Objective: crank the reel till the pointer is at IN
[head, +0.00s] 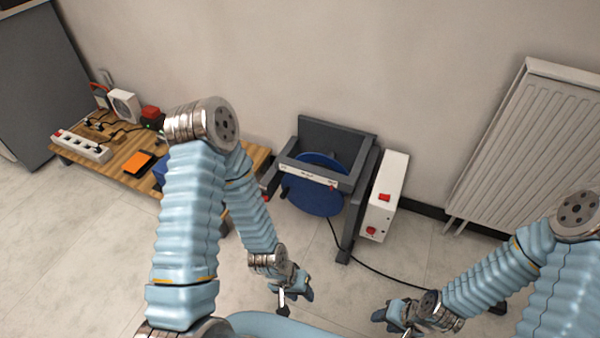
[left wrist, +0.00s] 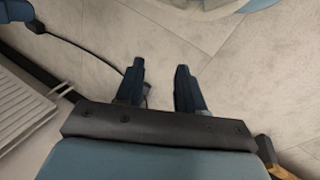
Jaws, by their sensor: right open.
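The reel is a blue disc (head: 308,200) in a dark grey stand (head: 337,138) against the wall. A white scale strip (head: 307,175) crosses its front. Its lettering is too small to read. A small red pointer (head: 332,187) shows near the strip's right end. A small dark part with red sits at the stand's left side; I cannot tell whether it is the crank. My left gripper (head: 291,297) is in front of and below the reel, apart from it. In the left wrist view its fingers (left wrist: 159,70) are spread and empty over floor. My right gripper (head: 392,318) is open, low right, apart from the reel.
A white box (head: 386,195) with red switches stands right of the reel. A black cable (head: 375,268) runs over the floor. A radiator (head: 535,150) is at the right. A low wooden table (head: 120,165) with a power strip and devices is at the left, partly behind my left arm.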

